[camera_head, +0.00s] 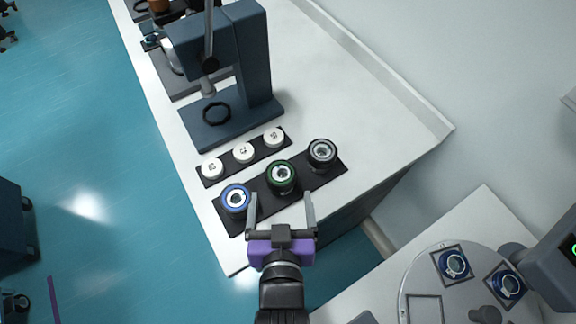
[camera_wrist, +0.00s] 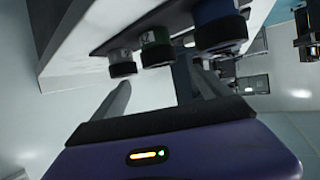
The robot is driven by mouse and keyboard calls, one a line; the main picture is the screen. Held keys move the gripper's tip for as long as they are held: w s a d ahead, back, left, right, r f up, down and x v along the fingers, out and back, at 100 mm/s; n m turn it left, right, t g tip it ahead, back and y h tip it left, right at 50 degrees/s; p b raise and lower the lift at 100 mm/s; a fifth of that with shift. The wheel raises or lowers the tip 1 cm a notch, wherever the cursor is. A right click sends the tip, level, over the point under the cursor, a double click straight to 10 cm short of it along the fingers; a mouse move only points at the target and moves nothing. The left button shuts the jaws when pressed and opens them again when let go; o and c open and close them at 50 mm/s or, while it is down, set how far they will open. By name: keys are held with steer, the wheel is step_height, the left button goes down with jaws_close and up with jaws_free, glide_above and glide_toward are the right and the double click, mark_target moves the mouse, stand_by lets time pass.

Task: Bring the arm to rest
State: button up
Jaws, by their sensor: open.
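My gripper (camera_head: 281,212) is open and empty, with its two fingers spread apart, at the front of the white table. In the head view its fingertips overlap the near edge of a black strip holding a blue-ringed (camera_head: 236,199), a green-ringed (camera_head: 281,177) and a black-ringed (camera_head: 322,152) round part. I cannot tell the exact gap to them. In the wrist view the gripper's fingers (camera_wrist: 155,85) point toward the table edge, and the three round parts show beyond them. The purple gripper body shows in both views.
A dark press-like instrument (camera_head: 232,75) stands farther back on the white table (camera_head: 350,95). Three white caps (camera_head: 243,153) sit on a second black strip. At lower right, a round plate (camera_head: 428,276) carries blue-ringed parts. Open teal floor (camera_head: 90,130) lies to the left.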

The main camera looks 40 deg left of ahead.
steer(key=d+r+m+t+h, duration=0.1)
steer(key=d+r+m+t, duration=0.15)
steer(key=d, duration=0.45)
steer(key=d+r+m+t+h, duration=0.1)
steer(key=d+r+m+t, duration=0.2)
steer(key=d, duration=0.4)
steer(key=s+d+m+h, duration=0.1)
steer(key=s+d+h, duration=0.2)
steer(key=s+d, duration=0.4)
steer(key=s+d+m+g+h, duration=0.1)
steer(key=s+d+h, duration=0.2)
steer(key=s+d, duration=0.4)
steer(key=d, duration=0.7)
steer(key=shift+s+d+r, duration=0.2)
steer(key=shift+s+r, duration=0.1)
steer(key=shift+g, duration=0.25)
